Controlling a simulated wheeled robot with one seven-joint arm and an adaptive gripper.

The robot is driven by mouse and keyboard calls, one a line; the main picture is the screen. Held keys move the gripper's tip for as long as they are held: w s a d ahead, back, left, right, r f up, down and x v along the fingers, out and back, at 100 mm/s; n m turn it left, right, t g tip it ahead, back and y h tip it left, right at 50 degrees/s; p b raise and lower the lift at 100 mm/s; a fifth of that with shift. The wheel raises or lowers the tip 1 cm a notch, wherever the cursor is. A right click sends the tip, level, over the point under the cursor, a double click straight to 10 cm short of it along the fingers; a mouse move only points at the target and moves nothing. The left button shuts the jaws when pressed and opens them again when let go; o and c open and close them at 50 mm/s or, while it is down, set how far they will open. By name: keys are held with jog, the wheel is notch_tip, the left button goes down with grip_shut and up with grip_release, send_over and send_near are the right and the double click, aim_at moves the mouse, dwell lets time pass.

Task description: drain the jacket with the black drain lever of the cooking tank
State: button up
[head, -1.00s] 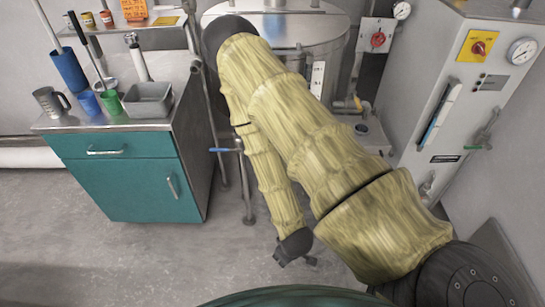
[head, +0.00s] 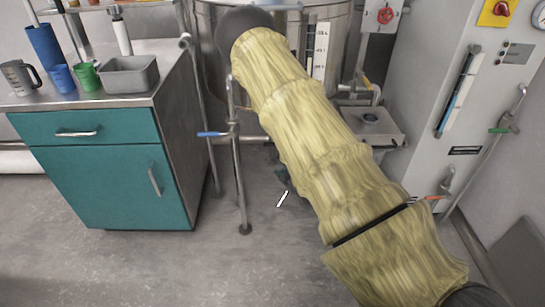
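The steel cooking tank (head: 343,45) stands at the top middle, partly behind my yellow-sleeved arm. A pale level scale (head: 321,50) is on its front. I cannot make out the black drain lever; the tank's underside is largely covered by my arm. My gripper cannot be made out and seems hidden behind the arm. A small dark shape with a pale strip (head: 282,198) shows just left of the arm, above the floor; I cannot tell what it is.
A blue-handled valve (head: 212,134) is on the pipe stand left of the arm. A teal cabinet (head: 105,185) stands at left with jugs and a grey tub (head: 128,76). A grey control cabinet (head: 420,100) stands at right. The floor (head: 240,265) at front is open.

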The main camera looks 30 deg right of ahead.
jog(key=w+d+b, duration=0.1)
jog(key=w, duration=0.3)
jog(key=w+d+n+t+b, duration=0.1)
jog(key=w+b, duration=0.1)
jog(key=w, duration=0.3)
jog(key=w+d+n+b, duration=0.1)
jog(key=w+d+b, duration=0.1)
jog(key=w, duration=0.2)
jog(key=shift+w+f+t, duration=0.15)
jog(key=shift+w+t, duration=0.2)
jog(key=shift+t, duration=0.05)
grip_shut()
